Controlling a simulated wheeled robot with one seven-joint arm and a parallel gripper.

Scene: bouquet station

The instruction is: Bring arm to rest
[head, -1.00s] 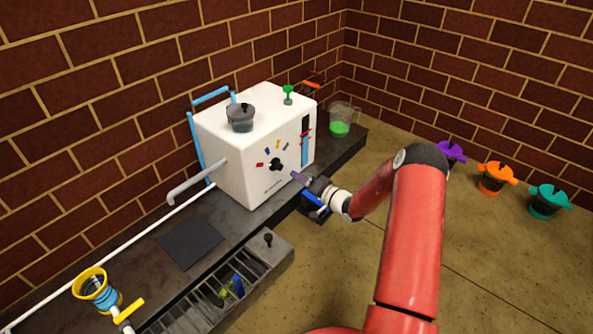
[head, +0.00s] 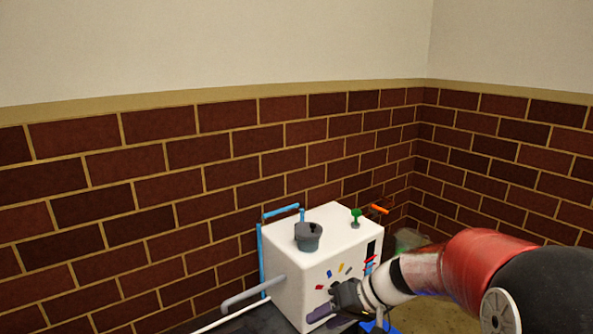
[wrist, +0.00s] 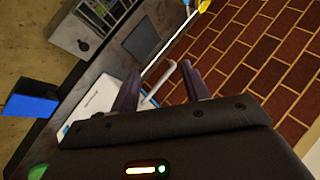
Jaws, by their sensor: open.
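My gripper (head: 322,313) is in front of the white machine (head: 290,270) in the head view, overlapping the lower part of its front face. Its purple fingers are apart and hold nothing in the wrist view (wrist: 160,86). Part of the white machine (wrist: 100,95) shows beyond the fingers there. I cannot tell whether the gripper touches the machine. My red arm reaches in from the right and is bent. The dark knob on the machine's front is not clear behind the gripper.
A grey spout (head: 252,292) sticks out left. A faint jug (head: 408,240) stands behind right. The wrist view shows a dark mat (wrist: 141,38) and a blue block (wrist: 30,106). Brick walls close the back.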

